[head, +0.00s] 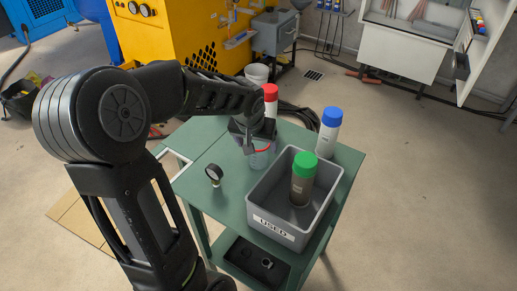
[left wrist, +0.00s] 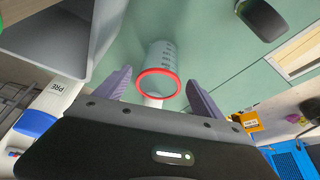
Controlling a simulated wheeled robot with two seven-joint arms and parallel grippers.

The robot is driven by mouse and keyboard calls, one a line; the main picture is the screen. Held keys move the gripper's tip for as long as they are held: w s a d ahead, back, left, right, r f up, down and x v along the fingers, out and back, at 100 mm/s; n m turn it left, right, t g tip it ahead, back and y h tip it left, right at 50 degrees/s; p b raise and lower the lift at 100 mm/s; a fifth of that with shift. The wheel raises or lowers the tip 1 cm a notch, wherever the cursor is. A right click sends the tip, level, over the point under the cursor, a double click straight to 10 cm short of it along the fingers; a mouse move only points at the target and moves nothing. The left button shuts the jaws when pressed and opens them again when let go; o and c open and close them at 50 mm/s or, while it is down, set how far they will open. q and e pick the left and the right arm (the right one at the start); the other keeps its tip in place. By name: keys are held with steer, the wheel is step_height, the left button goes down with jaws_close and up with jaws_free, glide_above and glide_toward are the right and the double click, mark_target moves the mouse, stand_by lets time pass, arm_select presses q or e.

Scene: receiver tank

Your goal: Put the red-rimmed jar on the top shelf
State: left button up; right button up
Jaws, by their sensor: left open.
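The red-rimmed jar (head: 261,159) is clear and stands on the green cart top (head: 205,150), beside the bin. In the left wrist view, the jar (left wrist: 161,58) shows graduation marks on its wall and its red rim faces the camera. My left gripper (head: 250,146) is at the jar's rim, partly hiding it. In the left wrist view, the open fingers of my left gripper (left wrist: 158,92) lie on either side of the rim, with gaps visible. My right gripper is not in view. I cannot tell which surface is the top shelf.
A grey bin (head: 274,229) marked USED holds a green-capped bottle (head: 303,178). A blue-capped bottle (head: 329,133) and a red-capped bottle (head: 270,106) stand behind. A gauge (head: 214,174) is left of the bin. A black tray (head: 252,263) lies on the cart's lower level.

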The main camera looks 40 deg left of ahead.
arm_select(q)
steer(key=v, duration=0.4)
steer(key=shift+s+r, duration=0.1)
steer(key=shift+r, duration=0.25)
stand_by(0.3)
